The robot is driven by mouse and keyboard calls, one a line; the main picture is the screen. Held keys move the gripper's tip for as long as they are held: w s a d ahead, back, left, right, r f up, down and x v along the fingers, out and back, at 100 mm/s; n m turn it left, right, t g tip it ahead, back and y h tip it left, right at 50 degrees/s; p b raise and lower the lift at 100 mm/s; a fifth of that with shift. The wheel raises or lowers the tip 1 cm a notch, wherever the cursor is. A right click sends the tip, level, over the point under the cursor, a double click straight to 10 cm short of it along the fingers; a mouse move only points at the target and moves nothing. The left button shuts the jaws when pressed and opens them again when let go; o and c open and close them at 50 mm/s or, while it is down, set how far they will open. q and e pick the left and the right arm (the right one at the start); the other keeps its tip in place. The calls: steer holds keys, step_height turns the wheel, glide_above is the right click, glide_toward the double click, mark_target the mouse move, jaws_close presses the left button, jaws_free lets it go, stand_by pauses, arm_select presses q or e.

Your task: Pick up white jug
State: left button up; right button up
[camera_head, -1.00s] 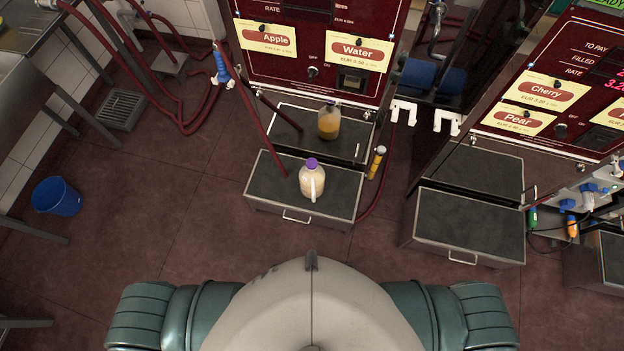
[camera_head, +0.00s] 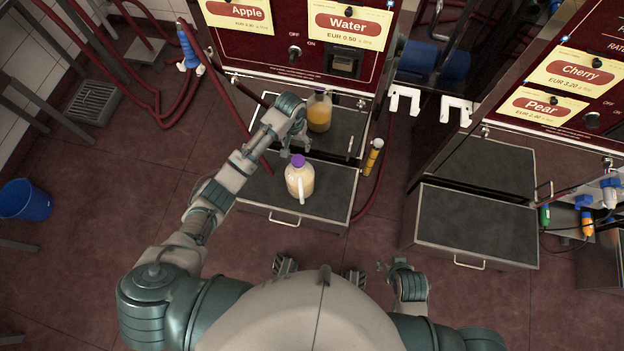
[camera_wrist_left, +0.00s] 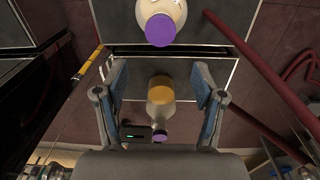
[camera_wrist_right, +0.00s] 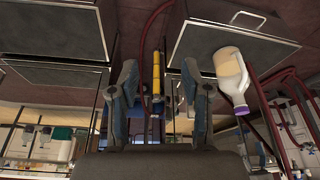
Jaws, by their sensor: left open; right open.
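The white jug (camera_head: 300,182) with a purple cap stands upright on the pulled-out front drawer (camera_head: 260,196) below the Water pump. It also shows in the left wrist view (camera_wrist_left: 160,20) and the right wrist view (camera_wrist_right: 229,72). My left gripper (camera_head: 302,146) is open and empty, just behind and above the jug, apart from it as far as I can tell. In the left wrist view its open fingers (camera_wrist_left: 160,92) frame an orange-filled jug (camera_wrist_left: 160,95) behind. My right gripper (camera_wrist_right: 160,88) is open and empty, low in front of my body.
The orange-filled jug (camera_head: 319,112) stands on the rear shelf, close to my left gripper. A red hose (camera_head: 229,100) hangs by the left arm.

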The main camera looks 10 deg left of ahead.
arm_select(q)
steer(key=r, duration=0.1)
steer(key=b, duration=0.3)
glide_above(299, 159)
steer(key=f, duration=0.7)
steer(key=shift+d+f, duration=0.25)
steer(key=shift+d, duration=0.15)
steer(key=f+b, duration=0.1)
steer(key=f, duration=0.3)
steer(key=shift+a+b, duration=0.35)
steer(key=shift+a, duration=0.05)
steer(key=shift+f, duration=0.25)
steer(key=f+b, duration=0.1)
steer(key=f, duration=0.2)
steer(key=f+b, duration=0.1)
steer(key=shift+s+f+b, duration=0.25)
steer(key=shift+f+b, duration=0.05)
steer(key=shift+a, duration=0.2)
steer(key=shift+d, duration=0.15)
jaws_close()
arm_select(e)
steer(key=w+a+r+t+y, duration=0.1)
steer(key=w+a+r+t, duration=0.1)
steer(key=w+r+t, duration=0.5)
steer(key=w+a+r+t+y, duration=0.2)
steer(key=w+a+r+t, duration=0.1)
steer(key=w+r+t, duration=0.4)
steer(key=shift+w+a+y, duration=0.3)
steer(key=shift+w, duration=0.15)
